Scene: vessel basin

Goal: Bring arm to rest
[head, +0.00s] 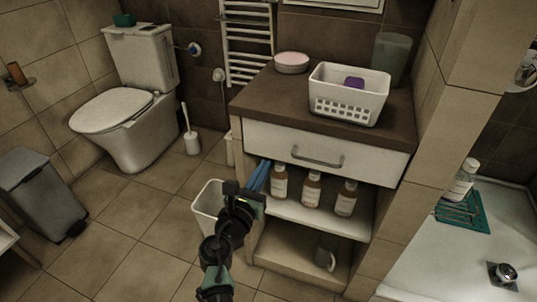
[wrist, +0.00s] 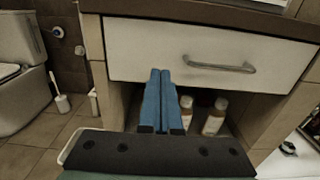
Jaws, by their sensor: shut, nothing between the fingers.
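My gripper (head: 262,172) is in front of the left side of the vanity cabinet, below its white drawer (head: 318,152). Its two blue fingers are together with nothing between them. In the wrist view the shut fingers (wrist: 161,92) point toward the cabinet, with the drawer front behind their tips. The drawer looks closed. My arm reaches up from the bottom of the head view, held clear of the floor.
Several bottles (head: 311,190) stand on the open shelf just right of my gripper. A white bin (head: 207,205) stands beside my arm. A white basket (head: 347,104) sits on the brown countertop (head: 280,97). Open tiled floor (head: 130,222) lies to the left, before the toilet (head: 135,120).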

